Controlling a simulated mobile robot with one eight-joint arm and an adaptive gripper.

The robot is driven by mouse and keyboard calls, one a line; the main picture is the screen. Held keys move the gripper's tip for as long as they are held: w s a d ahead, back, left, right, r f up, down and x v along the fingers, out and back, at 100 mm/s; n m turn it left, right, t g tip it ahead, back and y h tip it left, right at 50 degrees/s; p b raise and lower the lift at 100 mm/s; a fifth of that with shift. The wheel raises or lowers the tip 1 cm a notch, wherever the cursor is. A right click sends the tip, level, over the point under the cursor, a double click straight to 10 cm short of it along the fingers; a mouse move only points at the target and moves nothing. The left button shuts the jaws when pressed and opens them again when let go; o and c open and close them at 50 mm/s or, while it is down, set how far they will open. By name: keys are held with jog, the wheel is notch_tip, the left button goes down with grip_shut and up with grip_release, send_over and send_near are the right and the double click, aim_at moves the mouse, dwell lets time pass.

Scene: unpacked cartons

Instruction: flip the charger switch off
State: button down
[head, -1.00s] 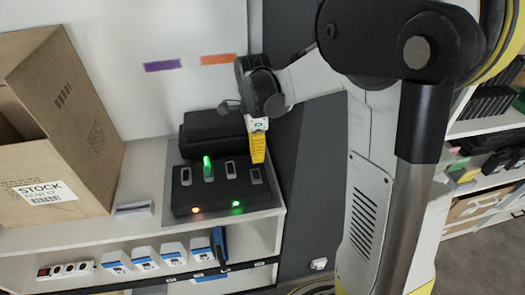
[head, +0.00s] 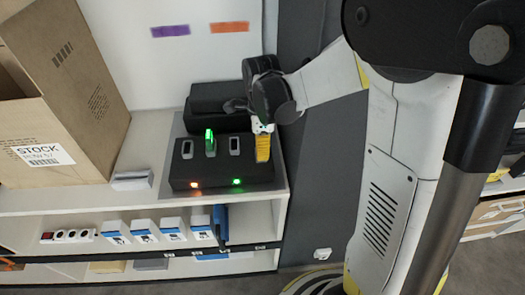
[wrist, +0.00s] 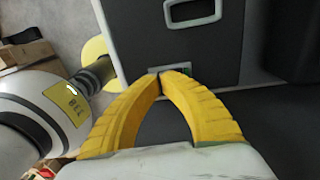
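The black charger (head: 220,173) sits on the shelf top in the head view, with light-rimmed slots in a row. A green-glowing upright piece (head: 210,143) stands at the second slot. An orange light (head: 195,185) and a green light (head: 238,181) glow on its front edge. I cannot tell which part is the switch. My gripper (head: 263,158) is over the charger's right end and hides the rightmost slot. In the wrist view, its yellow fingertips (wrist: 160,76) meet with nothing visible between them. A small pale patch (wrist: 185,70) shows just behind them; contact is unclear.
A black box (head: 215,103) stands behind the charger. An open cardboard carton (head: 70,120) is at left, and a small grey box (head: 132,180) lies between. Several white-and-blue boxes (head: 145,230) and a red-and-white strip (head: 68,236) are on the shelf below.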

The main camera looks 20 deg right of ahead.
jog(key=shift+s+f, duration=0.1)
jog(key=shift+s, duration=0.05)
jog(key=shift+r+p, duration=0.6)
jog(key=shift+r, duration=0.15)
